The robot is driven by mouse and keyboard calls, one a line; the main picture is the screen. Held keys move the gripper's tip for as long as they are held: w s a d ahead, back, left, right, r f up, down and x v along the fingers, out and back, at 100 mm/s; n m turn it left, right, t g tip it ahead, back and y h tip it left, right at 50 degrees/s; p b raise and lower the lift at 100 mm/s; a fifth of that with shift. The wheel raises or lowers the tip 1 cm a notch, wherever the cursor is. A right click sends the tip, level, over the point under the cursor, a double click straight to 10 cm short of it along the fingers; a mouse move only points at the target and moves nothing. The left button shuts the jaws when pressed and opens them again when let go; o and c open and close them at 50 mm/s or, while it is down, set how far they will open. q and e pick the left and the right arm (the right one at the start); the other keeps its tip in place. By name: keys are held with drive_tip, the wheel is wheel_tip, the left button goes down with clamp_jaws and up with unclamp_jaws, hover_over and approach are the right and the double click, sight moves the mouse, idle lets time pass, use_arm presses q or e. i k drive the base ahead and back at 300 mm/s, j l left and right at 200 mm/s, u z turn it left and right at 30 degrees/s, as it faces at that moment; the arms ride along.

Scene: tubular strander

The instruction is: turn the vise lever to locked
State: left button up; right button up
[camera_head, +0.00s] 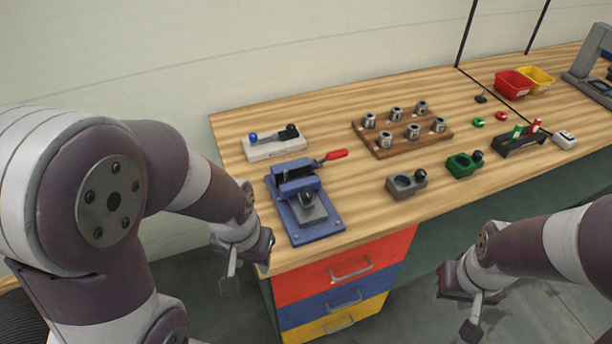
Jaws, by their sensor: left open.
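The blue vise (302,203) stands on the near left part of the wooden workbench. Its lever with a red handle (336,155) sticks out to the right from the back of the vise. My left gripper (250,279) is open and empty, in front of the bench's left front corner, apart from the vise. My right gripper (459,313) is in front of the bench at the lower right, away from the vise; its jaws are too unclear to tell.
A white block with a blue-knobbed lever (276,149) lies behind the vise. A wooden rack (382,148) with several metal cylinders is to the right. Grey (405,185) and green (464,165) fixtures stand near the front edge. Drawers (340,275) are below.

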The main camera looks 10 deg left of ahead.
sight(332, 156)
drive_tip(key=i+l+u, duration=0.5)
drive_tip(key=u, duration=0.25)
drive_tip(key=i+l+u, duration=0.2)
drive_tip(key=l+u, duration=0.2)
drive_tip(key=l, duration=0.15)
